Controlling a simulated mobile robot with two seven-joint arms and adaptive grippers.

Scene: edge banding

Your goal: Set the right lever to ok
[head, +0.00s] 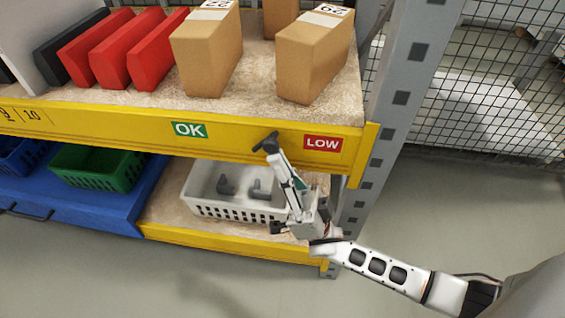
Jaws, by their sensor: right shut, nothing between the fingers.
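A small dark lever (265,143) shows on the front of the yellow shelf beam, between the green OK label (189,130) and the red LOW label (322,143). Its exact setting is hard to tell, as my gripper covers part of it. My right gripper (279,158) reaches up from below, shut and empty, with its tips right at the lever's lower side. Whether they touch it I cannot tell. My left gripper is not in view.
Cardboard boxes (312,55) and red cases (122,50) stand on the upper shelf. Below, a white basket (240,208) with grey parts sits close behind my gripper. A green crate (97,167) stands left. A grey rack post (398,95) rises right.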

